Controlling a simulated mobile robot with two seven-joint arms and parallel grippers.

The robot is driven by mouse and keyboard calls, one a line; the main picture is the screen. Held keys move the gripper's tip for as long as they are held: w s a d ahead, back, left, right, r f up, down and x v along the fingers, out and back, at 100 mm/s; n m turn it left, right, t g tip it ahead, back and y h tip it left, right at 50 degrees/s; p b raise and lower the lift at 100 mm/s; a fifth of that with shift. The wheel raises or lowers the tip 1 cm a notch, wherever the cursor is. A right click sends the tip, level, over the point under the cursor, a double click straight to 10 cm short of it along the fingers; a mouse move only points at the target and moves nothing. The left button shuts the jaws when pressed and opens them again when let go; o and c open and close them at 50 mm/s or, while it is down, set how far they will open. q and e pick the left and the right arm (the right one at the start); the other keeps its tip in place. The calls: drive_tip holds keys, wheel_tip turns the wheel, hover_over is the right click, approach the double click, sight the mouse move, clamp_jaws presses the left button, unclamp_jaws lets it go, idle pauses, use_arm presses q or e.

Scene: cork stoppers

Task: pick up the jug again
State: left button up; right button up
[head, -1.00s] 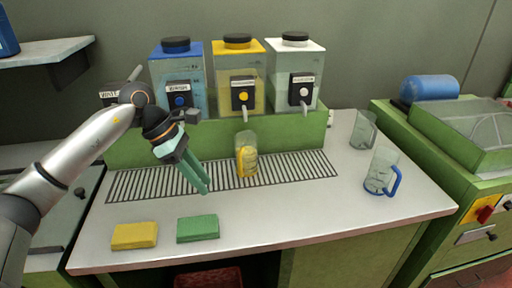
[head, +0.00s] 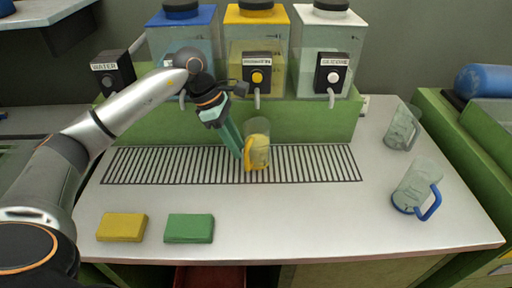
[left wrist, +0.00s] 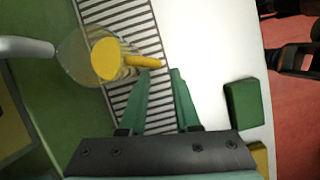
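A clear jug with a yellow handle and base (head: 260,148) stands upright on the slotted drip grate (head: 310,165), below the yellow-lidded dispenser. It also shows in the left wrist view (left wrist: 106,59), its handle pointing toward the fingertips. My left gripper (head: 239,150) is at the jug's left, close to the handle. In the left wrist view its two green fingers (left wrist: 160,74) are apart with nothing held between them, and the handle's end lies just beyond the tips. Whether a finger touches the handle, I cannot tell. My right gripper is not in view.
Dispensers with blue, yellow (head: 257,60) and white lids stand behind the grate, their taps overhanging it. A yellow sponge (head: 122,227) and a green sponge (head: 189,228) lie at the front left. A blue-handled jug (head: 415,187) and another clear jug (head: 402,127) stand at the right.

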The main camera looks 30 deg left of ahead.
sight(247, 170)
use_arm(q)
drive_tip(key=p+x, duration=0.1)
drive_tip(key=x, duration=0.5)
drive_tip(key=shift+w+d+f, duration=0.1)
drive_tip(key=shift+w+f, duration=0.1)
drive_tip(key=shift+f, duration=0.15)
clamp_jaws()
drive_tip(key=shift+r, duration=0.15)
idle(1.0)
